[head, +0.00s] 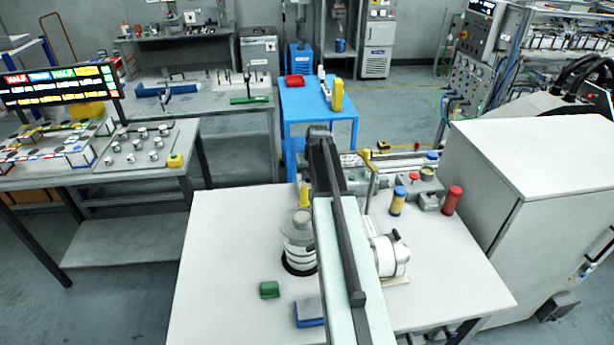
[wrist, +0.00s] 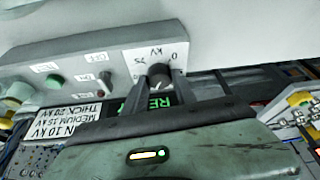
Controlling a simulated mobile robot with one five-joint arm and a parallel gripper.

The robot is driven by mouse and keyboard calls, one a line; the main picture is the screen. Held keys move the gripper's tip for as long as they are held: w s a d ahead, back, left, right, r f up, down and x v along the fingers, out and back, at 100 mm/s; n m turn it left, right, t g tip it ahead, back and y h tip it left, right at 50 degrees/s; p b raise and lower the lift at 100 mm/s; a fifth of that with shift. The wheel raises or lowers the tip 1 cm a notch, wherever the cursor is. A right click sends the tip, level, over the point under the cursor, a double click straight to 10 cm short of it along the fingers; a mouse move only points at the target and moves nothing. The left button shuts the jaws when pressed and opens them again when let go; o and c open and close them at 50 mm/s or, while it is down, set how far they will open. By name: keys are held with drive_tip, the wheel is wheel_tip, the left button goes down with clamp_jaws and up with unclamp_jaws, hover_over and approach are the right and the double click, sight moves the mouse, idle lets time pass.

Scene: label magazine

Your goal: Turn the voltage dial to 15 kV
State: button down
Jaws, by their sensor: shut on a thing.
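The voltage dial (wrist: 159,76) is a small dark knob on a white label marked 0, kV and 25, which appears upside down in the wrist view. The label is on a grey control panel (wrist: 60,62). My gripper (wrist: 162,80) is shut on the dial, with its dark fingers reaching up to the knob. The dial's pointer is too blurred to read. A white card (wrist: 50,125) lists 10 kV, medium 15 kV and thick 20 kV. In the head view my arm runs up the middle; my fingertips and the dial cannot be made out there.
A white table (head: 230,225) holds a white ringed cylinder (head: 298,250), a green block (head: 269,289), a blue block (head: 310,313) and a white round device (head: 390,256). A yellow-blue cylinder (head: 398,202) and red cylinder (head: 452,200) stand right. A large cabinet (head: 540,200) borders the right side.

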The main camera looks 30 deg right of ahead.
drive_tip(key=c, duration=1)
unclamp_jaws()
drive_tip(key=p+v, duration=0.7)
drive_tip(key=v, duration=0.1)
drive_tip(key=shift+f, duration=0.1)
